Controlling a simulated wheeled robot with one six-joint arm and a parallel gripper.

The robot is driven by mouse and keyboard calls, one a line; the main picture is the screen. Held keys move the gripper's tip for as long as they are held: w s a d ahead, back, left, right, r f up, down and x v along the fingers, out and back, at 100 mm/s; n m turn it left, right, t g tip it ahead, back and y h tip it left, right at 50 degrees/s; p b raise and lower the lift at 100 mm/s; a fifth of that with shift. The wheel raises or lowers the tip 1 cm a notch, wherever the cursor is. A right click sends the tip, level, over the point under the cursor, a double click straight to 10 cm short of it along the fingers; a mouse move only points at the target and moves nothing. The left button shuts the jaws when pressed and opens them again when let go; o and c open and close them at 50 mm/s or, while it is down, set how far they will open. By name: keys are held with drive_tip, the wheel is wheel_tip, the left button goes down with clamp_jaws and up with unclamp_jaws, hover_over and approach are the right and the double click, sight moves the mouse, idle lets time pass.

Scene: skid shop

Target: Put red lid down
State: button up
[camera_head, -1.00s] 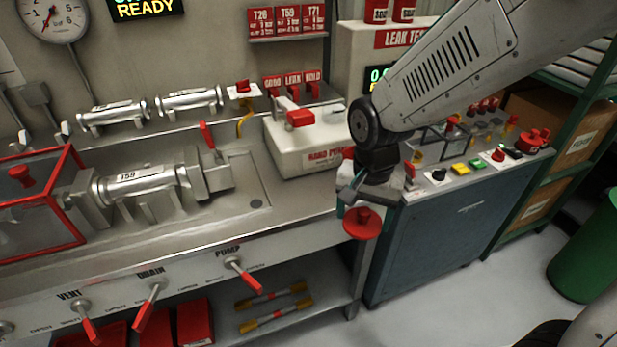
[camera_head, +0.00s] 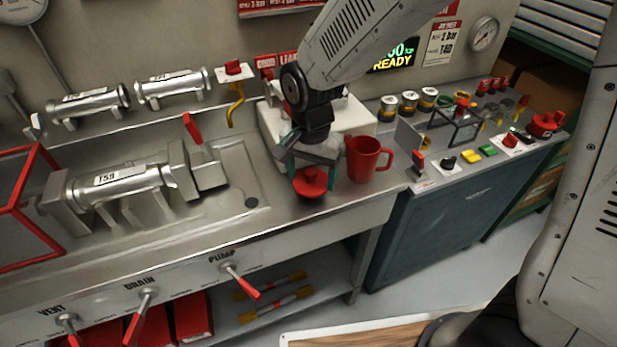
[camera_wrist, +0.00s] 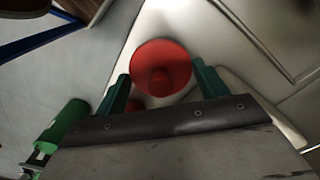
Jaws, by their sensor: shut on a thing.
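The red lid (camera_head: 310,184) is a round disc with a knob on top. My gripper (camera_head: 311,166) is shut on it and holds it over the steel bench top (camera_head: 262,226), near the front edge. I cannot tell whether the lid touches the bench. A red mug (camera_head: 364,160) stands upright on the bench just right of my gripper, its handle to the right. In the wrist view a round red shape, seemingly the lid (camera_wrist: 160,62), shows between the green fingers of my gripper (camera_wrist: 163,80).
A white machine (camera_head: 352,117) stands behind my gripper. To the left are a metal cylinder fixture (camera_head: 122,183) and an upright red lever (camera_head: 193,128). A control panel with buttons (camera_head: 470,160) lies to the right. Some bench top is bare left of the lid.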

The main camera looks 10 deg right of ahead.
sight(311, 182)
drive_tip(key=shift+f, duration=1.65)
drive_tip(key=shift+f, duration=0.1)
drive_tip(key=o, duration=0.9)
drive_tip(key=shift+o, duration=0.2)
